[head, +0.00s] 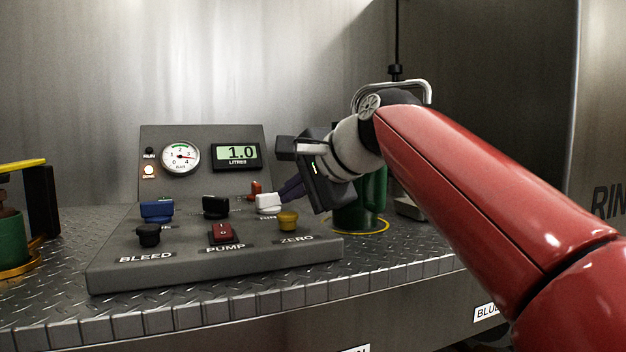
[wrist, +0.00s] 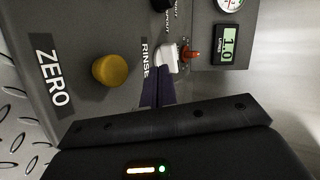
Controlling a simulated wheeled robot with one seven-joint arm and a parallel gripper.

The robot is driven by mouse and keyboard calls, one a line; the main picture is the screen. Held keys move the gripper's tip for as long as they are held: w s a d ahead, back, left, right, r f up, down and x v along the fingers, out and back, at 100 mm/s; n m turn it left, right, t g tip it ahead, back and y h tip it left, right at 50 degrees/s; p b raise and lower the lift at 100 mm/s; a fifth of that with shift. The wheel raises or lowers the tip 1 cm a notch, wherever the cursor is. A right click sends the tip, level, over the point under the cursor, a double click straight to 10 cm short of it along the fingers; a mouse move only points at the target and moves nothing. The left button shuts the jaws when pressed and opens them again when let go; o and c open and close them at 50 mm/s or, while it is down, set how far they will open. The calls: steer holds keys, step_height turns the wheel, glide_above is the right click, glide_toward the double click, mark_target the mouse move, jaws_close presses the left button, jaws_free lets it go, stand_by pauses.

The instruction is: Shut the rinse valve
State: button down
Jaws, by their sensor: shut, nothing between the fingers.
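The rinse valve's white knob (head: 268,203) sits at the right of the back row on the grey control panel (head: 215,262). In the wrist view the white knob (wrist: 167,57) is beside the word RINSE, with a small red-orange part (wrist: 191,56) next to it. My gripper (head: 287,192) is shut and holds nothing. Its dark purple fingertips (wrist: 158,82) are at the knob's near edge and hide part of it. I cannot tell whether they touch it. The display (head: 237,155) reads 1.0 litres.
A blue knob (head: 157,211), black knobs (head: 215,206), a red PUMP switch (head: 222,233) and the yellow ZERO button (head: 288,220) crowd the panel. A green container (head: 374,190) stands behind my gripper. A lamp (head: 149,171) glows beside the gauge (head: 180,157).

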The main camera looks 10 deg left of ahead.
mark_target(259, 195)
steer(key=shift+w+a+f+p, duration=0.1)
steer(key=shift+w+a+p, duration=0.15)
steer(key=shift+w+a, duration=0.6)
steer(key=shift+w+a+f+p, duration=0.1)
steer(key=shift+w+a+p, duration=0.1)
steer(key=shift+w+a, duration=0.6)
steer(key=shift+s+a, duration=0.2)
steer(key=shift+s, duration=0.1)
steer(key=p, duration=0.1)
steer(key=a+m+t+h+p, duration=0.1)
steer(key=p, duration=0.1)
steer(key=shift+a+r+m, duration=0.1)
steer(key=shift+r+m, duration=0.2)
steer(key=shift+r, duration=0.05)
steer(key=shift+a+f+p, duration=0.15)
steer(key=shift+a+p, duration=0.1)
steer(key=shift+p, duration=0.35)
steer(key=shift+f, duration=0.25)
steer(key=shift+a, duration=0.1)
steer(key=shift+s, duration=0.1)
